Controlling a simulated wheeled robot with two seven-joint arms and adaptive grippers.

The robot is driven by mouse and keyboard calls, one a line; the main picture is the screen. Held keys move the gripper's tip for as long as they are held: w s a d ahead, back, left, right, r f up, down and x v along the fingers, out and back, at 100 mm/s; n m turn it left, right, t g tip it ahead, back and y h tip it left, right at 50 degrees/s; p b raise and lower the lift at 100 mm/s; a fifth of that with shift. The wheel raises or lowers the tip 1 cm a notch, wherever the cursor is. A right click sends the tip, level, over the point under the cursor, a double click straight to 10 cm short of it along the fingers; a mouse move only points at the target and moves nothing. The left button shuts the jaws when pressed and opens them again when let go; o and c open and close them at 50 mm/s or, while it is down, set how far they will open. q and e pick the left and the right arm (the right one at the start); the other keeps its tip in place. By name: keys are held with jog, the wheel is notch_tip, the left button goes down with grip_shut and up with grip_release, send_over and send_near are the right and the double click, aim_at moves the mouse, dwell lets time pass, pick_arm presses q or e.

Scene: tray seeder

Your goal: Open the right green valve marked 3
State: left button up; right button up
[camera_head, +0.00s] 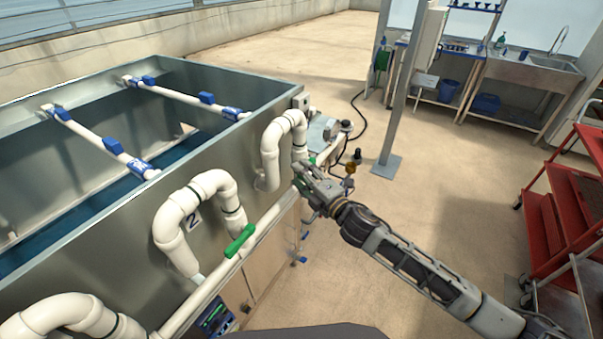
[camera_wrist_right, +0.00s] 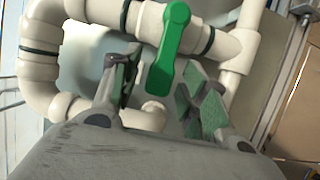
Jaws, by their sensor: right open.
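I see no contact with either finger. In the head view my right gripper (camera_head: 308,190) is at the pipe by the far white elbow, largely covering this handle; a green bit shows there. The wrist view shows my right gripper (camera_wrist_right: 165,92) open and empty, with green pads. The number 3 is not readable. My left gripper is out of view.
Another green handle (camera_head: 240,241) lies along the pipe near the plate marked 2 (camera_head: 194,219). The metal tank (camera_head: 225,150) stands left of the gripper. A grey post (camera_head: 405,90) and a red cart (camera_head: 555,215) stand to the right, with clear floor between.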

jog(key=shift+w+a, duration=0.25)
jog(key=shift+w, duration=0.05)
grip_shut()
dwell(0.3)
